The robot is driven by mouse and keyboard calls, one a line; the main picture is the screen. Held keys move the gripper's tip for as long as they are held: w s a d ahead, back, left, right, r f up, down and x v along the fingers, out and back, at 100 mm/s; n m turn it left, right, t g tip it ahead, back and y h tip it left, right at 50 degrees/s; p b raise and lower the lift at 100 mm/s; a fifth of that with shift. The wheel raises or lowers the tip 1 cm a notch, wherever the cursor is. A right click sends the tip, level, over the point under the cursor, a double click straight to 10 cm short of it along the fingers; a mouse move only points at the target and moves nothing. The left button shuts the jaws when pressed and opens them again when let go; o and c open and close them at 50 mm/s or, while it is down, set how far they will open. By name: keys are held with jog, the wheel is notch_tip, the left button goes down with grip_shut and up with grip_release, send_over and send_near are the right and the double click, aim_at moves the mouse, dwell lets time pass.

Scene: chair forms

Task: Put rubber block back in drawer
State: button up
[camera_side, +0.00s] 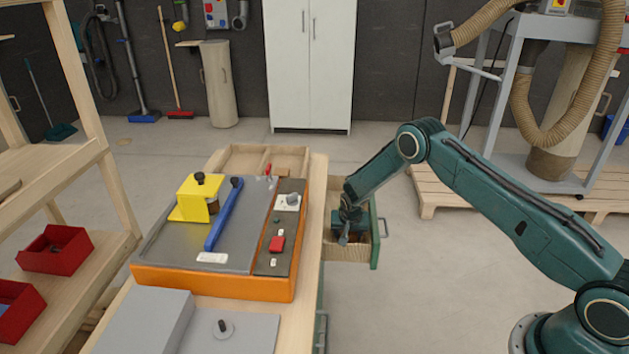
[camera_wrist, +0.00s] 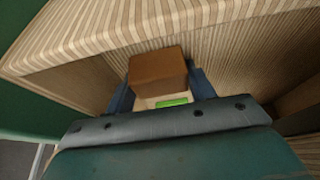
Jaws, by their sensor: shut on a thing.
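A brown block (camera_wrist: 157,72), which looks like the rubber block, sits between the two fingers of my gripper (camera_wrist: 160,90) in the wrist view. My gripper is shut on it. In the side view my gripper (camera_side: 345,236) points down into the open wooden drawer (camera_side: 345,254) with a green front (camera_side: 376,242). The drawer's pale wood walls (camera_wrist: 60,50) surround the block in the wrist view. I cannot tell whether the block touches the drawer floor. The block is not clearly visible in the side view.
A small green patch (camera_wrist: 172,103) shows beneath the block. Red bins (camera_side: 55,250) stand on a shelf. Floor right of the drawer is clear.

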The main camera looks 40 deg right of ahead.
jog(key=o, duration=1)
jog(key=shift+f, duration=0.1)
jog(key=shift+c, duration=0.2)
jog(key=shift+v, duration=0.95)
jog(key=v, duration=1)
jog(key=shift+r, duration=0.2)
